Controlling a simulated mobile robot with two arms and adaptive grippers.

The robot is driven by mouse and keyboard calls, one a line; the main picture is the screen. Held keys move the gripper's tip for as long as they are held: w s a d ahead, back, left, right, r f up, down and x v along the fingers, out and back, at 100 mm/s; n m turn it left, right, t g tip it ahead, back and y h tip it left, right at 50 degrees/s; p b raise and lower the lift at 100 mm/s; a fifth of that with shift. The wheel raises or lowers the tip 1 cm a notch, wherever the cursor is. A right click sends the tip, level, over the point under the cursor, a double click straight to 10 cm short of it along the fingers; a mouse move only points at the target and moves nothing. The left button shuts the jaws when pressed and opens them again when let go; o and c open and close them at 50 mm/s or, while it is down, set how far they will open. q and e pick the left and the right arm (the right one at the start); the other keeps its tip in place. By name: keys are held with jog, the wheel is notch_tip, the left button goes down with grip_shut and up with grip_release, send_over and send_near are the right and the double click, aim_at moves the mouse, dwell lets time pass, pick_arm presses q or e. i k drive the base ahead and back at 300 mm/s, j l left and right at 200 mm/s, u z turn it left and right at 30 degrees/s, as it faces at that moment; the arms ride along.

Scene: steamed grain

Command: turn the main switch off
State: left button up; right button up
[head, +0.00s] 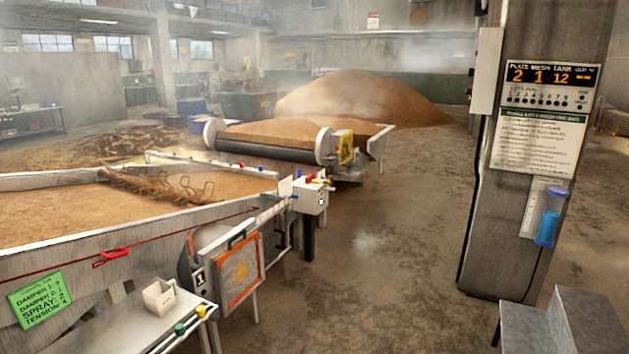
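No switch is clearly marked as the main switch. A pale control box (312,198) with small red and yellow parts on top stands at the near right corner of the grain bed; its details are too small to read. A display panel (550,85) with lit orange figures and a row of small dots is on the pillar at the right. A grey box (487,70) is fixed to the pillar's left side. Neither of my grippers shows in the head view.
A long grain trough (90,240) fills the left, with a red cord and red handle (110,257) along its side. Grey steps (575,320) are at lower right. The middle floor (390,270) is clear.

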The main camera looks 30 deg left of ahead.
aim_at(311, 178)
jog(key=i+j+u, duration=0.3)
jog(key=i, duration=0.45)
jog(key=i+j+u, duration=0.3)
jog(key=i, duration=0.55)
jog(key=i+u, duration=0.25)
jog(key=i, duration=0.55)
